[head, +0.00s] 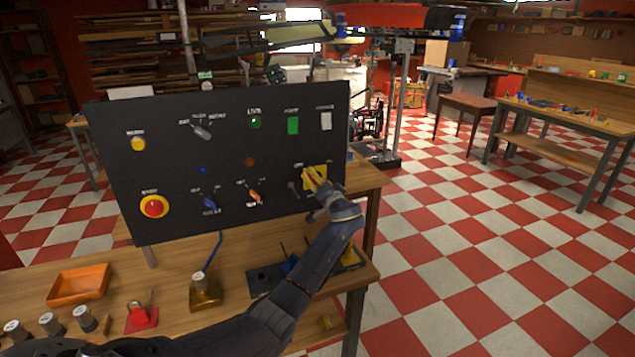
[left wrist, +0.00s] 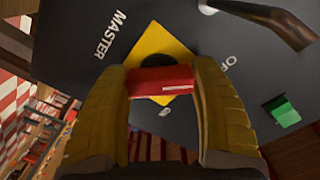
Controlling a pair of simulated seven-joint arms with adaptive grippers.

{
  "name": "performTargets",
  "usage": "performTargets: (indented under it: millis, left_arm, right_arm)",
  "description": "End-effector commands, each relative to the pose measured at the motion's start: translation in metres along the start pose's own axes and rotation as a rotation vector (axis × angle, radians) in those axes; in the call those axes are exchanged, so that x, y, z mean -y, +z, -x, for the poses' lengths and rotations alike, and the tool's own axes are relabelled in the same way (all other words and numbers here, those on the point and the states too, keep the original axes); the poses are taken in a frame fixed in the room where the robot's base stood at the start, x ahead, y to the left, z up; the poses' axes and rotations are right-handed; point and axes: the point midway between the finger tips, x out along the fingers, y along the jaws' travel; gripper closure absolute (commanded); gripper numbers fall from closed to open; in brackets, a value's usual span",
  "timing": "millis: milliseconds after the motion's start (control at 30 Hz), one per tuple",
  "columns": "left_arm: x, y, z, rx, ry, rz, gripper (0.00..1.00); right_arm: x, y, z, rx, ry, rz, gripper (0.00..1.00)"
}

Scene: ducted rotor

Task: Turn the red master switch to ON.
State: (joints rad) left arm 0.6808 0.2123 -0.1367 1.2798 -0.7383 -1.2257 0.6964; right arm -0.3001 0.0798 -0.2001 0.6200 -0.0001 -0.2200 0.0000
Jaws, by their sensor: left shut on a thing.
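The red master switch handle (left wrist: 160,80) sits on a yellow plate (left wrist: 146,46) on the black control panel. In the head view the yellow plate (head: 322,172) is at the panel's lower right, with small labels above it. My left gripper (head: 314,186) reaches it from the front. In the left wrist view my left gripper's yellow fingers (left wrist: 162,84) are shut on the red handle, one on each side. MASTER lettering (left wrist: 110,34) is left of the plate, and a partly hidden label starting with O is to its right. The handle's exact setting cannot be told. My right gripper is not in view.
The black panel (head: 220,130) carries a red stop button (head: 153,206), a yellow button (head: 138,144) and several toggles. A dark lever (left wrist: 270,18) is close beside the master switch. An orange tray (head: 78,285) and a red padlock-like piece (head: 141,316) lie on the bench.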

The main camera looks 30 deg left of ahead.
Motion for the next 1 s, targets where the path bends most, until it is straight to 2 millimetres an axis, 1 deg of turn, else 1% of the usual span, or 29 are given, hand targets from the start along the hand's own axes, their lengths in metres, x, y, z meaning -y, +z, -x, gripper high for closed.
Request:
performTargets:
  millis: [33,133,167,367,567,1000]
  left_arm:
    - [-0.0002,0.0000,0.0001,0.000,0.000,0.000,0.52]
    - [-0.0002,0.0000,0.0002,0.000,0.000,0.000,0.63]
    - [-0.0002,0.0000,0.0002,0.000,0.000,0.000,0.65]
    - [-0.0003,0.0001,0.0003,0.000,0.000,-0.019,0.65]
    - [-0.0005,0.0000,0.0004,0.000,0.001,-0.110,0.65]
    - [-0.0007,-0.0001,0.0006,0.000,0.001,-0.504,0.65]
  right_arm:
    - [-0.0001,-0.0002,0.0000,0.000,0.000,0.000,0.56]
    - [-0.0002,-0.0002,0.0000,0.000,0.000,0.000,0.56]
    - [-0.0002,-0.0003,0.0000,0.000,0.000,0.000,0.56]
    - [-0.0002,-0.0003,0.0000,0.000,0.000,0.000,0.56]
    - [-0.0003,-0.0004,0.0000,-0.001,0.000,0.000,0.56]
    - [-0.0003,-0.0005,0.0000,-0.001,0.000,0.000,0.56]
